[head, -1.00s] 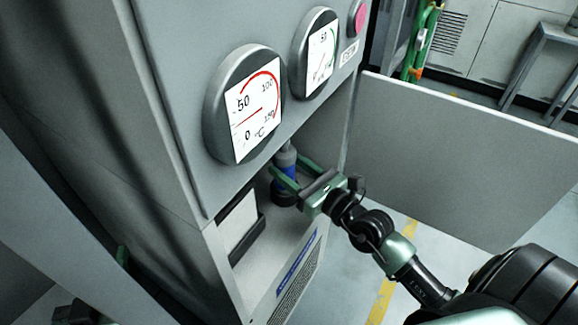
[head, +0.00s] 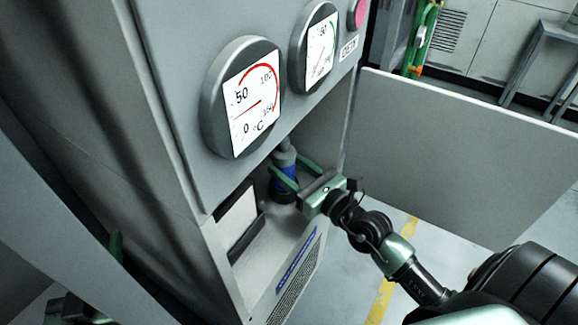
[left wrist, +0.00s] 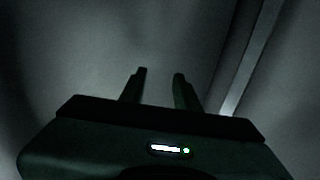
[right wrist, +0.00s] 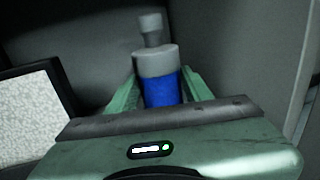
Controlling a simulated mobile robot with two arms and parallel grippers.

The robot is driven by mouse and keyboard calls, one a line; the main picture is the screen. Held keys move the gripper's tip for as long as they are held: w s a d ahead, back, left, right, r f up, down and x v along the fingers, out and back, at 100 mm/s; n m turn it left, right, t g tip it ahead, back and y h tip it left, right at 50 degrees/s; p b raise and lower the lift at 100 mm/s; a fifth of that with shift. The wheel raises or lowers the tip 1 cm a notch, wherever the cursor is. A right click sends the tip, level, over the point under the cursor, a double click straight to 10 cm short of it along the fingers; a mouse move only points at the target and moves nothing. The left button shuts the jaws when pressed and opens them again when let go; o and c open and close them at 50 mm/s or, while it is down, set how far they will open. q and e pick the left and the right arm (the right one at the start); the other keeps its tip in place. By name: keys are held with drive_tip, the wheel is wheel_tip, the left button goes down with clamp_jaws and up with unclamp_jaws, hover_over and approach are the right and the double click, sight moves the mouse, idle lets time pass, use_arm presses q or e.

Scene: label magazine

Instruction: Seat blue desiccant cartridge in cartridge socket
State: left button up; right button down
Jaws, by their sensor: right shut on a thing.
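The blue desiccant cartridge (head: 284,176) has a blue body and a grey top with a narrow neck. It stands about upright in the cabinet's recess, and its top shows clearly in the right wrist view (right wrist: 162,88). My right gripper (right wrist: 160,78) is shut around its blue body, one finger on each side. A dark round socket (head: 283,197) shows directly below the cartridge in the head view. I cannot tell how deep the cartridge's lower end sits in it. My left gripper (left wrist: 160,73) is open and empty, its fingers apart; it is partly hidden at the head view's lower left.
The cabinet front with two round gauges (head: 242,98) overhangs the recess closely above the cartridge. A black-framed pale panel (head: 238,222) is left of the socket. A grey side panel (head: 450,150) stands to the right, with free floor before it.

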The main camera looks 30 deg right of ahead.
use_arm(q)
drive_tip(key=shift+d+r+t, duration=0.15)
drive_tip(key=shift+r+t, duration=0.55)
drive_tip(key=shift+r, duration=0.3)
use_arm(e)
drive_tip(key=shift+f, duration=0.25)
drive_tip(key=c, duration=0.6)
unclamp_jaws()
drive_tip(key=shift+o, duration=0.2)
drive_tip(key=shift+f, duration=0.1)
drive_tip(key=shift+s, duration=0.1)
drive_tip(key=v, duration=0.6)
drive_tip(key=shift+s+b, duration=0.15)
drive_tip(key=shift+b, duration=0.2)
use_arm(q)
drive_tip(key=shift+s+d+r+t+h, duration=0.15)
drive_tip(key=shift+r+t, duration=0.2)
drive_tip(key=shift+r, duration=0.25)
drive_tip(key=shift+s+a+r+t+h, duration=0.15)
drive_tip(key=shift+r+t, duration=0.2)
drive_tip(key=shift+r, duration=0.2)
use_arm(e)
drive_tip(key=shift+s+d, duration=0.2)
drive_tip(key=shift+s, duration=0.45)
use_arm(q)
drive_tip(key=shift+d, duration=0.1)
